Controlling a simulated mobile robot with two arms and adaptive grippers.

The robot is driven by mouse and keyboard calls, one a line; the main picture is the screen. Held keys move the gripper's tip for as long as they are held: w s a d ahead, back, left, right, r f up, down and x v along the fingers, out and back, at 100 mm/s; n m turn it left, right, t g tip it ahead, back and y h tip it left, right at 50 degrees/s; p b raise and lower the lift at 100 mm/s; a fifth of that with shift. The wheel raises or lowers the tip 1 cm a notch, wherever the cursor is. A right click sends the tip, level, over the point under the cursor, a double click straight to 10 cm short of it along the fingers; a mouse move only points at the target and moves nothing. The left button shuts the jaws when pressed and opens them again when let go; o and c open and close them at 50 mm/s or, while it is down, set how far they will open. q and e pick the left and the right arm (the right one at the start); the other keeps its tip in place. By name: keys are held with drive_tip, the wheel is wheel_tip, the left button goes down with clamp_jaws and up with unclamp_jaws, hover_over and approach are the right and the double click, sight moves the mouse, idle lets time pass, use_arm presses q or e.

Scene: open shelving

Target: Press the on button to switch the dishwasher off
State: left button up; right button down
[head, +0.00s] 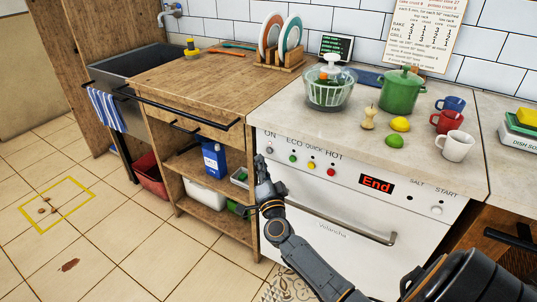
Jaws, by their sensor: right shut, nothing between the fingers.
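The dishwasher (345,228) has a white front with a control strip along its top. The ON button (269,150) is at the strip's left end, under the label ON. Green, yellow and red buttons (312,164) follow to its right, under ECO, QUICK and HOT. The display (376,185) shows "End" in red. My right gripper (260,160) is shut and empty, its tips pointing up near the strip's left end, just below and left of the ON button. I cannot tell whether they touch the front. My left gripper is not in view.
A silver handle (341,223) crosses the dishwasher front below my right gripper. A wooden shelf unit (217,222) with a black rail stands just left. A green pot (401,92), a salad spinner (330,86) and mugs (456,146) stand on the counter. Open tiled floor lies at left.

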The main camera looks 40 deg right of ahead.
sight(269, 151)
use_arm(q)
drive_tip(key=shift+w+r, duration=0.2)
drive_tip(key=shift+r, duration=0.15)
use_arm(e)
drive_tip(key=shift+w+d, duration=0.3)
drive_tip(key=shift+d, duration=0.45)
drive_tip(key=shift+d, duration=0.15)
idle(0.5)
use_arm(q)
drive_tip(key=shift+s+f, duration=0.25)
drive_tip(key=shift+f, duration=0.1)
use_arm(e)
drive_tip(key=shift+w+d, duration=0.15)
drive_tip(key=shift+d, duration=0.1)
